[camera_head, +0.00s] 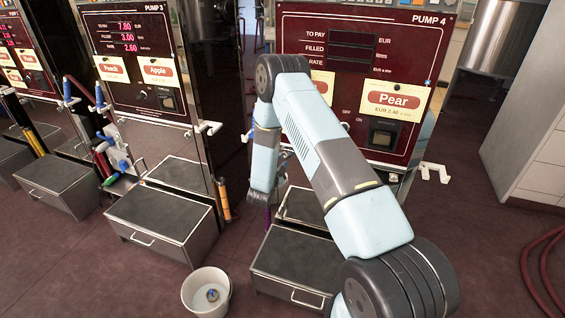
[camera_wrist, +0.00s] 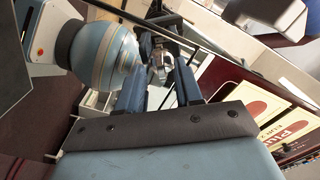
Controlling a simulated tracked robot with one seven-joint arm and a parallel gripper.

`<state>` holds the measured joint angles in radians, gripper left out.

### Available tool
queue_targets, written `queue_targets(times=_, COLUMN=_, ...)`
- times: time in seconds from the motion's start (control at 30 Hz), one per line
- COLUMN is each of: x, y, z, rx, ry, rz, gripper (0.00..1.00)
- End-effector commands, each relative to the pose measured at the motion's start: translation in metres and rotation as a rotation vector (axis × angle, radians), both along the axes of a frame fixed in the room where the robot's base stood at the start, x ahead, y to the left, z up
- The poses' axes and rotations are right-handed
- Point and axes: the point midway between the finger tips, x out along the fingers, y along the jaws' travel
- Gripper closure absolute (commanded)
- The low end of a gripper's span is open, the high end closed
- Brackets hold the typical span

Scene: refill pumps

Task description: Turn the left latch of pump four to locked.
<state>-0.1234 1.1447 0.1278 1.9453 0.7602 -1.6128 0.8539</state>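Pump four (camera_head: 355,17) stands at the centre right in the head view, its dark red front partly covered by my arm. A white bracket (camera_head: 246,136) shows at its left edge beside my arm; I cannot tell whether it is the left latch or how it is turned. My gripper (camera_wrist: 160,72) is in the wrist view with its two blue-grey fingers apart. A small metallic piece (camera_wrist: 157,58) shows between or just beyond the fingertips; contact cannot be told. In the head view my arm hides the gripper.
Pump three (camera_head: 130,60) stands to the left with a metal box (camera_head: 160,222) before it. Another metal box (camera_head: 298,262) stands below pump four. A white bucket (camera_head: 190,298) is on the floor between them. A red hose (camera_head: 545,260) lies at the right.

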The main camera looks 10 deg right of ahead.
Motion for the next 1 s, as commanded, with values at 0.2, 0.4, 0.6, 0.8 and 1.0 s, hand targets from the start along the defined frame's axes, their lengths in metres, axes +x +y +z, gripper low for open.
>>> queue_targets(times=0.2, x=0.0043, y=-0.0029, z=-0.0001, rx=-0.001, ry=0.001, rz=0.001, gripper=0.65)
queue_targets(times=0.4, x=0.0041, y=-0.003, z=-0.0001, rx=-0.001, ry=0.001, rz=0.001, gripper=0.68)
queue_targets(times=0.6, x=0.004, y=-0.003, z=-0.0002, rx=-0.001, ry=0.001, rz=0.0, gripper=0.87)
queue_targets(times=0.8, x=0.0038, y=-0.0032, z=-0.0005, rx=0.0, ry=0.001, rz=-0.001, gripper=1.0)
queue_targets(times=1.0, x=0.0034, y=-0.0093, z=-0.001, rx=-0.001, ry=0.003, rz=-0.003, gripper=1.0)
